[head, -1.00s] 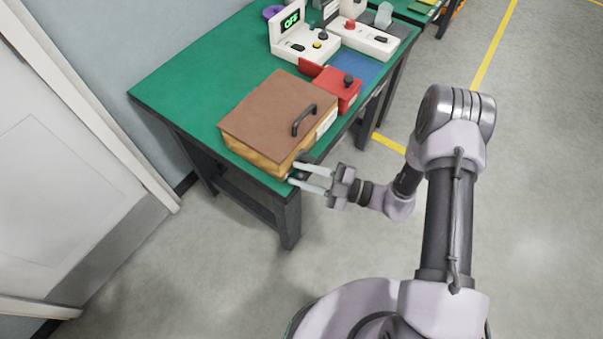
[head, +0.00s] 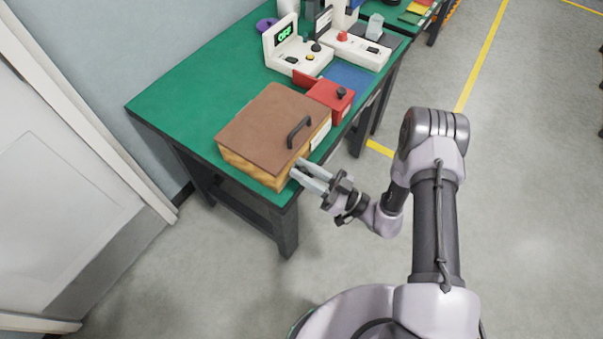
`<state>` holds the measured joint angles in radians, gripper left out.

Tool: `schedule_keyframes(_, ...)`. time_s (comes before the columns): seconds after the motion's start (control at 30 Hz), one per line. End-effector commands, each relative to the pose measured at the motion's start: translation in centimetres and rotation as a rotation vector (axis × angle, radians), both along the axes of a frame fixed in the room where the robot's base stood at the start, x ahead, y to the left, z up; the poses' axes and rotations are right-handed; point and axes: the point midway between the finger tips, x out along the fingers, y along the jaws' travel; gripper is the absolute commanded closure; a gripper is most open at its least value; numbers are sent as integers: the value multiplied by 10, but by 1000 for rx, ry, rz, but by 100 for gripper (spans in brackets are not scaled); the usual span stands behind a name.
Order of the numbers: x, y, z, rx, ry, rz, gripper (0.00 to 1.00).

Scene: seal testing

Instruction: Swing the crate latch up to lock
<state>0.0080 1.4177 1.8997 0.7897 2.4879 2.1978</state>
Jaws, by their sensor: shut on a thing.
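The crate (head: 255,162) is a wooden box with a flat brown lid (head: 267,126) and a dark handle (head: 299,132) on the lid. It stands at the near end of the green table, with its lid down. My gripper (head: 296,169) is at the crate's near right side, close against its front face. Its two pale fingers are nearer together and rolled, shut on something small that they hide. The latch itself cannot be made out; it is likely hidden between or behind the fingers.
Behind the crate, a red box (head: 328,99) stands on the green table (head: 180,88) next to a blue mat (head: 352,78). White test devices (head: 298,54) stand farther back, one showing a green display. The floor to the right is open.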

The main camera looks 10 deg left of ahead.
Motion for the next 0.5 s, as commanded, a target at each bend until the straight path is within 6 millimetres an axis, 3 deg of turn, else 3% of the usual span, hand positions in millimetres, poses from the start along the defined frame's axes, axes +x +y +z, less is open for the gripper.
schedule_keyframes(0.5, 13, -5, 3, 125, 308, 1, 100)
